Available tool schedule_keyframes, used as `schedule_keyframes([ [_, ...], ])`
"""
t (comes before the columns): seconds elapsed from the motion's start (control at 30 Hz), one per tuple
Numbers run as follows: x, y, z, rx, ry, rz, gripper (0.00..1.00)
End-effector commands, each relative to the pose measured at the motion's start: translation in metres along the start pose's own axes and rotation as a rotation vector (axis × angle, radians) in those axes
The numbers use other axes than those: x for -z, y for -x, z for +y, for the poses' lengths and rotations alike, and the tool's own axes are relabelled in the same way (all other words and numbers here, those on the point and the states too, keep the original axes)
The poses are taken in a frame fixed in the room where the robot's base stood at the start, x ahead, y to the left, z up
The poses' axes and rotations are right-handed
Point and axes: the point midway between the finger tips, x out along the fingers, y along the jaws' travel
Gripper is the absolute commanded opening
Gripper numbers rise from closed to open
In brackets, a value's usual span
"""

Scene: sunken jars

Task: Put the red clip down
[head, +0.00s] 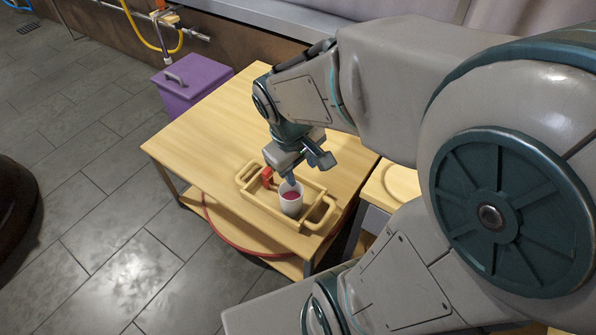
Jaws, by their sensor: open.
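The red clip (267,177) is a small red piece at the left part of a wooden tray (315,217) with two handles; whether it rests on the tray's floor or rim I cannot tell. A white cup (291,203) with dark red contents stands upright in the tray, right of the clip. My gripper (300,176) is open above the tray, beside the cup's far side and to the right of the clip. It appears apart from the clip. Part of the tray's inside is hidden behind my gripper and the cup.
The tray sits near the front edge of a light wooden table (205,132). The table's left part is bare. A purple lidded bin (193,84) stands beyond the table. A red hose (232,236) loops below on the lower shelf. A yellow hose (137,27) hangs behind.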

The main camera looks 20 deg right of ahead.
Motion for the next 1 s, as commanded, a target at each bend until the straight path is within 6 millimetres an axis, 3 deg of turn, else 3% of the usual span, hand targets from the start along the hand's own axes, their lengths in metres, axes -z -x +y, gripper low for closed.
schedule_keyframes([
  [0.1, -0.016, 0.013, -0.010, 0.072, -0.183, 0.042, 0.43],
  [0.3, -0.026, 0.023, -0.023, 0.149, -0.343, 0.072, 0.43],
  [0.83, -0.027, 0.024, -0.024, 0.158, -0.358, 0.074, 0.43],
  [0.87, -0.027, 0.024, -0.024, 0.158, -0.358, 0.074, 0.36],
  [1.0, -0.027, 0.024, -0.024, 0.157, -0.358, 0.074, 0.36],
])
